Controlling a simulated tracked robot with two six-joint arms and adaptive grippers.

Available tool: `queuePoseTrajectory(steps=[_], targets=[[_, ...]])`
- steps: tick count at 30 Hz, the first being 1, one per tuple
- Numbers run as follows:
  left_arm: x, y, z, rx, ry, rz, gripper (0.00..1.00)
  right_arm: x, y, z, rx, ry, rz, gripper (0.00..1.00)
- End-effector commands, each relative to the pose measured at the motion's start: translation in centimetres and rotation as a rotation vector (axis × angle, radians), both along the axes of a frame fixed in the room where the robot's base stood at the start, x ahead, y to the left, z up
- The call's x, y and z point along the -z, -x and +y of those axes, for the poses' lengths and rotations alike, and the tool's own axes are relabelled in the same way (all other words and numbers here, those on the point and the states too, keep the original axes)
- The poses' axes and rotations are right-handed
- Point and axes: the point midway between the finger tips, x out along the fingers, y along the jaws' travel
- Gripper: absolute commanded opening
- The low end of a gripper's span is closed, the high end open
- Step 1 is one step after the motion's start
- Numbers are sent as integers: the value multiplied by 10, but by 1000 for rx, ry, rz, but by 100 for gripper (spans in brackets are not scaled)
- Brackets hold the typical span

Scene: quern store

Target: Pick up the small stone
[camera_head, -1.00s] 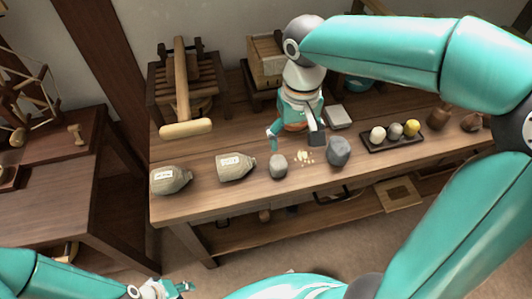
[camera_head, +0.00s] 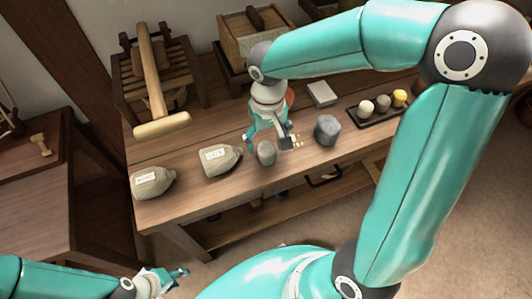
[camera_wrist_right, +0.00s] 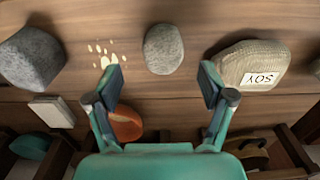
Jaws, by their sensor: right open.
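The small stone (camera_head: 266,153) is a grey rounded stone on the wooden bench, between a labelled sack and a larger grey stone (camera_head: 327,130). In the right wrist view the small stone (camera_wrist_right: 163,49) lies ahead of the fingertips, roughly centred between them. My right gripper (camera_head: 269,139) is open and empty, just behind the small stone in the head view. It also shows in the right wrist view (camera_wrist_right: 159,82), with its fingers wide apart. My left gripper (camera_head: 168,280) is at the bottom left, away from the bench; its jaw opening is unclear.
A sack marked SOY (camera_wrist_right: 252,66) lies close beside the small stone. Another sack (camera_head: 152,183) is further left. Pale crumbs (camera_wrist_right: 106,53) lie between the stones. An orange-brown round dish (camera_wrist_right: 126,124), a pale block (camera_head: 322,93) and a dark tray (camera_head: 381,115) are behind.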

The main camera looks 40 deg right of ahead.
Motion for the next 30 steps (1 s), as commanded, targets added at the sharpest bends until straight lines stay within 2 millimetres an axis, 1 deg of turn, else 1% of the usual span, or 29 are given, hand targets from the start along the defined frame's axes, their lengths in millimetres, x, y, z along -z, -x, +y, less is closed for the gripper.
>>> queuePoseTrajectory(steps=[5, 12, 15, 23, 24, 26, 30], targets=[[2, 0, 0, 0, 0, 0, 38, 10, 1, 1, -1, 0, 1, 81], [8, 0, 0, 0, 0, 0, 38, 44, 2, 5, -2, 1, 4, 81], [9, 0, 0, 0, 0, 0, 38, 53, 2, 5, -1, 1, 2, 81], [9, 0, 0, 0, 0, 0, 38, 55, 1, 5, -2, 0, -1, 81], [9, 0, 0, 0, 0, 0, 38, 55, 1, 5, -2, 0, -1, 78], [9, 0, 0, 0, 0, 0, 38, 55, 1, 5, -2, 0, -1, 68], [9, 0, 0, 0, 0, 0, 38, 55, 1, 5, -2, 0, -1, 45]])
